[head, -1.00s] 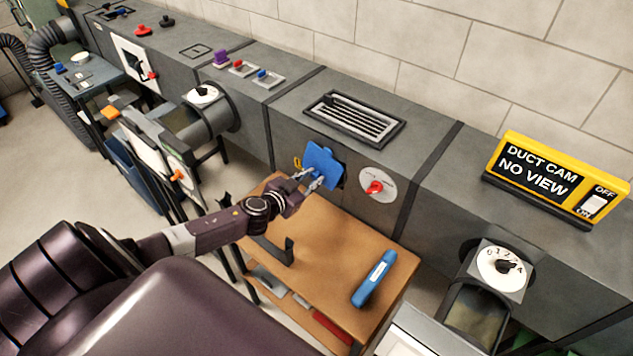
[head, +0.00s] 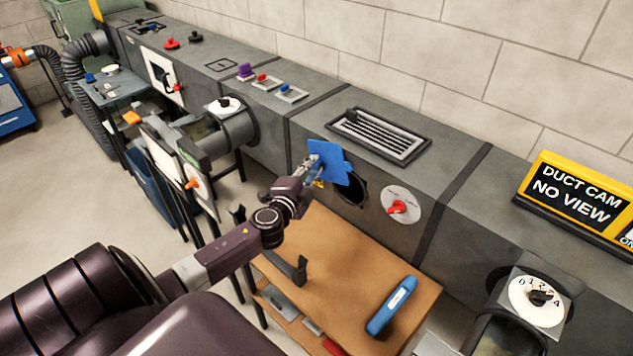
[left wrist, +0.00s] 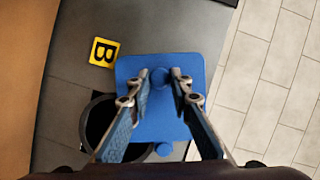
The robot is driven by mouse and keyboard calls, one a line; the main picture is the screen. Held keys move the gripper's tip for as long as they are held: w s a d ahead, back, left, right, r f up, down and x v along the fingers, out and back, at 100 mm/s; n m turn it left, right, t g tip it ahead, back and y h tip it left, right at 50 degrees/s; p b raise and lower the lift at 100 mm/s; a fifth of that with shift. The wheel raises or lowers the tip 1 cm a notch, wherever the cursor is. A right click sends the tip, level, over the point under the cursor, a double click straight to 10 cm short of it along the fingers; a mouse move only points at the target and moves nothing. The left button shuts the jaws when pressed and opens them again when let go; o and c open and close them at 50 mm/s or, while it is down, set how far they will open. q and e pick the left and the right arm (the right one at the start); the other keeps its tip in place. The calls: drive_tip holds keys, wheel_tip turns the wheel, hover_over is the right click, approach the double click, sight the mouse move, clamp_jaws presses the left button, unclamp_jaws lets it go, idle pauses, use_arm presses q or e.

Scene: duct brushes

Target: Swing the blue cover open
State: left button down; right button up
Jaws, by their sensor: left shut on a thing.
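The blue cover (head: 331,165) is on the front face of the grey duct, turned aside so that part of a round dark opening (head: 352,190) shows beside it. My left gripper (head: 313,167) reaches it from the left. In the left wrist view, the fingers (left wrist: 164,76) are shut on the round blue knob of the cover (left wrist: 196,62). The dark opening (left wrist: 98,122) shows partly uncovered at lower left there, next to a yellow label with a B (left wrist: 104,51). My right gripper is not in view.
A red knob on a white dial (head: 398,207) sits right of the opening. A wooden cart (head: 345,262) stands below with a blue tool (head: 392,304) and a dark bracket (head: 296,269) on it. A vent grille (head: 380,136) is on the duct top.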

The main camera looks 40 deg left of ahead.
use_arm(q)
drive_tip(key=r+m+b, duration=0.1)
drive_tip(key=r+m+t+b, duration=0.1)
drive_tip(key=r+m+b, duration=0.1)
drive_tip(key=shift+a+r+m+t+y, duration=0.2)
drive_tip(key=shift+a+m+t+y, duration=0.1)
drive_tip(key=shift+m+y, duration=0.1)
drive_tip(key=shift+d+r+m+t+b, duration=0.15)
drive_tip(key=shift+r+m+t+b, duration=0.1)
drive_tip(key=shift+r+m+b, duration=0.3)
drive_tip(key=shift+d+r+m+t+b, duration=0.1)
drive_tip(key=shift+r+m+t+b, duration=0.2)
drive_tip(key=shift+r+m, duration=0.45)
drive_tip(key=c, duration=1.7)
unclamp_jaws()
drive_tip(key=shift+c, duration=0.2)
drive_tip(key=shift+s, duration=0.1)
approach(318, 141)
drive_tip(key=v, duration=0.6)
drive_tip(key=shift+r, duration=0.1)
